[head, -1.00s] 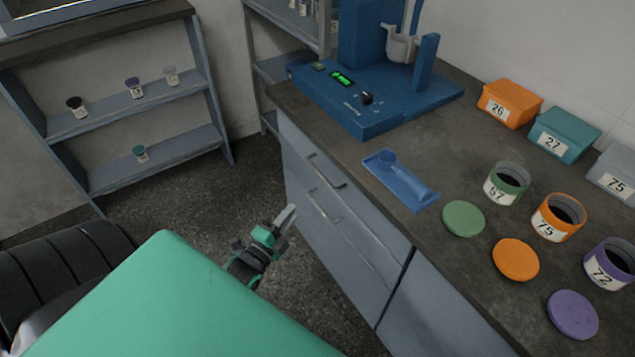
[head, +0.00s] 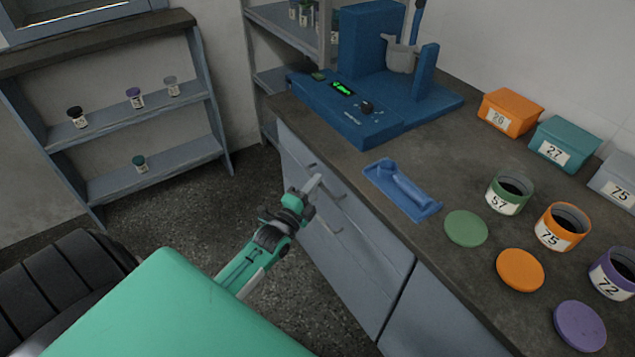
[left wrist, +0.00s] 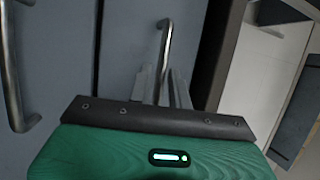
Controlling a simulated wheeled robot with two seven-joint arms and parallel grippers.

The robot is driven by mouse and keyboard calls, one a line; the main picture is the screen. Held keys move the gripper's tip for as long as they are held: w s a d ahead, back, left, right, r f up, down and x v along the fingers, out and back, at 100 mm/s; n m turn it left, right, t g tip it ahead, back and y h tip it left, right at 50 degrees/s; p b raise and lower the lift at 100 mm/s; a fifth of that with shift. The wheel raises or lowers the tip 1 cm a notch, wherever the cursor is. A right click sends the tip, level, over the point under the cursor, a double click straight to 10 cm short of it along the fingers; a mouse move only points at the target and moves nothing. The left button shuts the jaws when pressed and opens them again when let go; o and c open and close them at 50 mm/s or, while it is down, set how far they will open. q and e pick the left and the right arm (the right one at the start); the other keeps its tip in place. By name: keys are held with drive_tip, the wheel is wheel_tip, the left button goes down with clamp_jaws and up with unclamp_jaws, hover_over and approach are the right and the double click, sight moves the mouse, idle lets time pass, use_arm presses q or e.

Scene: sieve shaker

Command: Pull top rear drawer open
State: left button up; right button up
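The top rear drawer (head: 298,152) is in the grey cabinet under the far end of the worktop, and its front looks flush with the cabinet. Its bar handle (head: 334,191) is partly hidden by my left gripper (head: 313,184) in the head view. In the left wrist view the handle (left wrist: 165,42) runs down toward the space between my left gripper's fingers (left wrist: 164,86). The fingers look parted, one on each side of the handle's near end. I cannot tell whether they touch it. My right gripper is in neither view.
A lower drawer handle (left wrist: 12,75) shows at the left in the wrist view. The worktop (head: 345,150) above carries a blue shaker (head: 350,115), a blue tray (head: 402,190), jars, lids and boxes. The floor (head: 190,210) left of the cabinet is clear.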

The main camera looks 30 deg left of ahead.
use_arm(q)
drive_tip(key=shift+w+r, duration=0.15)
drive_tip(key=shift+w, duration=0.5)
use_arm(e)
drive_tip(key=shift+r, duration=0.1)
use_arm(q)
drive_tip(key=shift+c, duration=0.5)
clamp_jaws()
drive_tip(key=shift+s, duration=0.15)
